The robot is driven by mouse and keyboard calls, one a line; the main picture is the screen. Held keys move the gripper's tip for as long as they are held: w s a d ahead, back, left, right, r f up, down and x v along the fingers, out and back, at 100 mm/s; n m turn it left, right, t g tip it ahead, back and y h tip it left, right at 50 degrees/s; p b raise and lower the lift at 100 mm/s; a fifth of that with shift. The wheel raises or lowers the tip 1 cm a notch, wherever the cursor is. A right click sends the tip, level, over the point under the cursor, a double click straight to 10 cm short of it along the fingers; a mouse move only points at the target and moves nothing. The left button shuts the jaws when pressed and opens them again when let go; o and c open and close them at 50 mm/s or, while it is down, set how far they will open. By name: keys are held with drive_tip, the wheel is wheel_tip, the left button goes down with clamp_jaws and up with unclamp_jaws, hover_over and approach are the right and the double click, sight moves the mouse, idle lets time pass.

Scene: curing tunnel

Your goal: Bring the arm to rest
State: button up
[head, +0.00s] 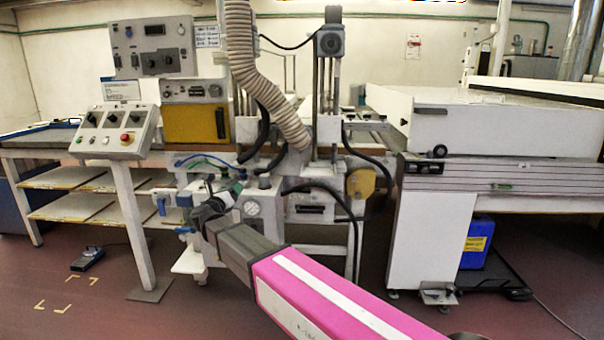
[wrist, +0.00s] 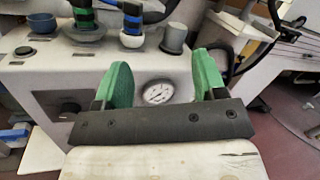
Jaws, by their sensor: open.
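My gripper (wrist: 163,76) shows in the wrist view with two green fingers spread wide apart. Nothing is between them. They are in front of the pale face of a machine cabinet (wrist: 75,75), with a round dial gauge (wrist: 158,92) seen between the fingers. In the head view my arm, with a pink and white link, reaches from the lower right to the cabinet in the middle. The fingertips are too small to make out clearly there. Whether the fingers touch the cabinet cannot be told.
A control box (head: 116,130) is at left. A large white unit (head: 480,125) is at right.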

drive_tip(key=w+d+f+n+y, duration=0.3)
drive_tip(key=d+f+n+y, duration=0.3)
drive_tip(key=d+n+y, duration=0.7)
drive_tip(key=s+d+f+n+g+h, duration=0.1)
drive_tip(key=s+d+f+n+g, duration=0.1)
drive_tip(key=d+f+n+g, duration=0.35)
drive_tip(key=s+d+f+n+g, duration=0.2)
drive_tip(key=d+f+n, duration=0.1)
drive_tip(key=f+n, duration=0.4)
drive_tip(key=s+d+f+n+g+h, duration=0.3)
drive_tip(key=s+d+f+n+g, duration=0.1)
drive_tip(key=s+d, duration=0.6)
drive_tip(key=s+d+f+n+g+h, duration=0.2)
drive_tip(key=s+d+f+n+g, duration=0.3)
drive_tip(key=s+d, duration=0.5)
drive_tip(key=d+f+g, duration=0.2)
drive_tip(key=d, duration=0.2)
drive_tip(key=shift+s+f+h, duration=0.25)
drive_tip(key=shift+s+h, duration=0.15)
